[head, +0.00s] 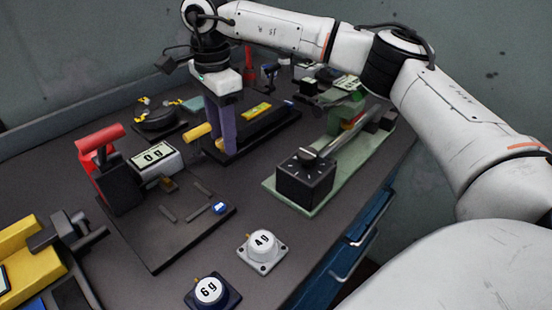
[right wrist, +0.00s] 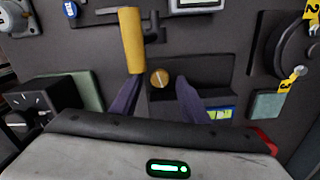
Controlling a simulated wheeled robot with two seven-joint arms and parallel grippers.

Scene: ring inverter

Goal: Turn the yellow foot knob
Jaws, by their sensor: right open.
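My right gripper (head: 223,145) points down, open, over a long black device (head: 265,128) at the back middle of the bench. In the right wrist view its purple fingers (right wrist: 158,86) stand apart, with a small round yellow-brass knob (right wrist: 159,78) between their tips. I cannot tell whether either finger touches the knob. In the head view the fingers largely hide this knob. A yellow cylindrical handle (head: 196,133) sticks out left of the fingers; it also shows large in the right wrist view (right wrist: 133,40). My left gripper is not in view.
A scale display (head: 155,157) beside a red-handled device (head: 100,139) stands left. A black dial box (head: 305,182) on a green base stands right.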

